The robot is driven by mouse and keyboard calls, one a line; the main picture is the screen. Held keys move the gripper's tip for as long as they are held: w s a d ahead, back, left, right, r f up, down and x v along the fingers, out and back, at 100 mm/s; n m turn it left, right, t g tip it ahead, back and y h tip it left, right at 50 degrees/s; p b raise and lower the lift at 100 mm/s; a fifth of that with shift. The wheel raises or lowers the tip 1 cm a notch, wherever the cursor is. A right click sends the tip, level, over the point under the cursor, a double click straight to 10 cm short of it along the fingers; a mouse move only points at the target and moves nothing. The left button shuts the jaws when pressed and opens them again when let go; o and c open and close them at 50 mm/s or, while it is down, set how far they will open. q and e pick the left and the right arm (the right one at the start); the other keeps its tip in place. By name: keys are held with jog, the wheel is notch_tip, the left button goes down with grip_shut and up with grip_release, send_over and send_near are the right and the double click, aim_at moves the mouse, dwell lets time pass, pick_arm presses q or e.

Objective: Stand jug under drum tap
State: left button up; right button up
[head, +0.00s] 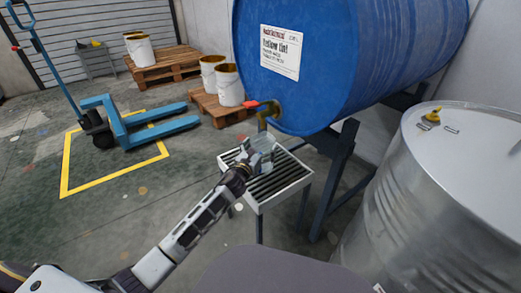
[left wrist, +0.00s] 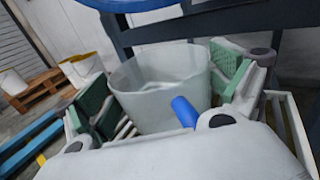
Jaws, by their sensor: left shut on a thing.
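A translucent pale jug (head: 263,147) is at the far part of the slatted stand (head: 290,186), below the drum tap (head: 265,113) with its red lever. The tap is on the end of a big blue drum (head: 330,60) lying on its side. My left gripper (head: 253,158) is shut on the jug. In the left wrist view, its green pads flank the jug (left wrist: 160,88), whose open rim faces up and whose blue handle (left wrist: 185,111) points towards the camera. I cannot tell whether the jug's base touches the slats. My right gripper is out of view.
A dark blue frame (head: 338,165) carries the drum. A silver drum (head: 430,200) stands close on the right. Behind are white pails (head: 229,86) on wooden pallets (head: 165,66) and a blue pallet truck (head: 125,120).

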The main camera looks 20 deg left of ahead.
pick_arm(q)
jog(key=shift+f, duration=0.1)
dwell(0.3)
jog(key=o, duration=0.9)
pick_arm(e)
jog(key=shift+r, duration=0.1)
pick_arm(q)
jog(key=s+p, duration=0.1)
jog(key=s, duration=0.3)
jog(key=s+a, duration=0.1)
jog(key=s, duration=0.3)
jog(key=s+p, duration=0.1)
jog(key=s, duration=0.3)
jog(key=shift+a+p, duration=0.3)
jog(key=shift+a, duration=0.05)
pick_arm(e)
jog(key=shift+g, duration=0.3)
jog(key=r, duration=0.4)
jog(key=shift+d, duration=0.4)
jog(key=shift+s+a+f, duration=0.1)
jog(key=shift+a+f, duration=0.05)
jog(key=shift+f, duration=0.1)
